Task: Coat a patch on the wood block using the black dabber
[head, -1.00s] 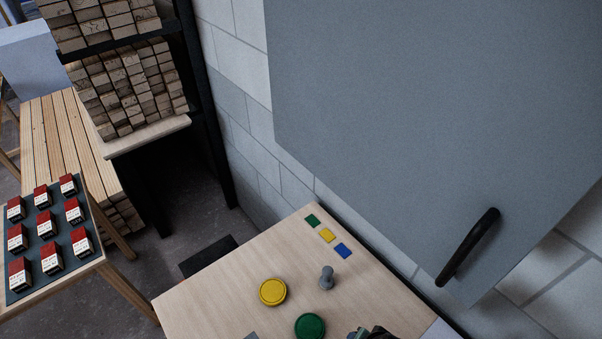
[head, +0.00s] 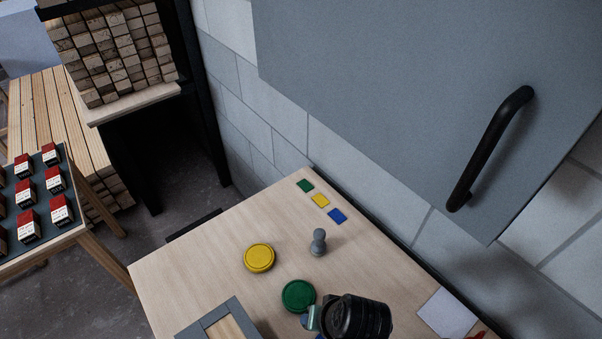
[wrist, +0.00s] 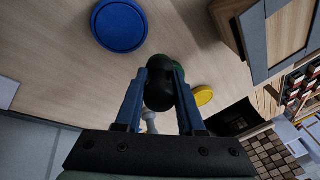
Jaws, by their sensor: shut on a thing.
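My gripper (wrist: 160,95) is shut on the black dabber (wrist: 159,94), whose round black knob sits between the blue fingers in the wrist view. In the head view my gripper (head: 312,318) is at the bottom, just in front of the green round pad (head: 298,295); the dabber is not clear there. In the wrist view the green pad (wrist: 179,69) is mostly hidden behind the dabber. I cannot tell whether they touch. A pale wood block (head: 232,331) lies in a grey frame (head: 207,319) at the bottom edge; the frame also shows in the wrist view (wrist: 254,42).
A yellow pad (head: 259,257), a blue pad (wrist: 120,26) and a grey dabber (head: 318,242) stand on the table (head: 205,270). Green, yellow and blue swatches lie near the wall. A grey cabinet with a black handle (head: 488,150) hangs above. A white sheet (head: 447,312) lies at right.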

